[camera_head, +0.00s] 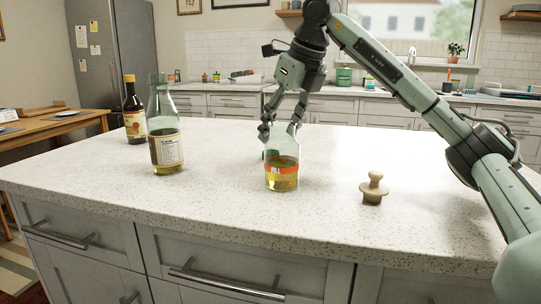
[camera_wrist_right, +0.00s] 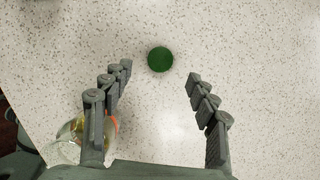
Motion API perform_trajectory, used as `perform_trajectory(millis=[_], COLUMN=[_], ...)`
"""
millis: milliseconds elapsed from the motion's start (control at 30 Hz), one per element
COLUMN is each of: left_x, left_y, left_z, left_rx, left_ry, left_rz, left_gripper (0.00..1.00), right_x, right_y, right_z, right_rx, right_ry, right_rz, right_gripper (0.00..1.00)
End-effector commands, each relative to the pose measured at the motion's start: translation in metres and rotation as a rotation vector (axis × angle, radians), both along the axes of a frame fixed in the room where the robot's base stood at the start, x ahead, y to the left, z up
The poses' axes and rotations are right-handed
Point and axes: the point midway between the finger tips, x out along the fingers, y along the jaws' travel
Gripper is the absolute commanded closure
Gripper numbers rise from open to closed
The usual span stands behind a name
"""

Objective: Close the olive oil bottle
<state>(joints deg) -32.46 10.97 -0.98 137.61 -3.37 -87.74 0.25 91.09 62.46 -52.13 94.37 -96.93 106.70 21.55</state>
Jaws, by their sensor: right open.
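A clear bottle (camera_head: 282,178) with an orange band and yellow liquid stands upright at the counter's middle. I see no cap on it. It also shows at the lower left of the right wrist view (camera_wrist_right: 70,150), partly behind a finger. My left gripper is not in view.
A green-capped bottle (camera_head: 165,148) and a dark sauce bottle (camera_head: 133,120) stand at the left. A beige knobbed stopper-like object (camera_head: 374,188) stands at the right. The speckled counter (camera_head: 225,195) has free room between them.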

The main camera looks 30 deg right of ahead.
Motion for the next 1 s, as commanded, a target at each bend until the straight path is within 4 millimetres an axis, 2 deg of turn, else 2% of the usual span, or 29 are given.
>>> perform_trajectory(millis=[267, 500, 633, 1000], left_x=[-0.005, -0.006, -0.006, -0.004], left_y=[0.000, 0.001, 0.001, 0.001], left_z=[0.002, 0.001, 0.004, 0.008], left_rx=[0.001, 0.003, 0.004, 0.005], left_ry=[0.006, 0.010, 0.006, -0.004], left_rz=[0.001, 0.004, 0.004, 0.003], left_gripper=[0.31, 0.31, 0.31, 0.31], right_x=[0.001, 0.017, 0.022, 0.023], right_y=[0.000, 0.001, 0.002, 0.002], right_z=[-0.002, -0.033, -0.044, -0.046], right_rx=[0.000, 0.001, 0.001, 0.000], right_ry=[-0.001, 0.001, -0.002, -0.002], right_rz=[0.000, 0.000, 0.000, 0.000], right_gripper=[0.41, 0.41, 0.41, 0.41])
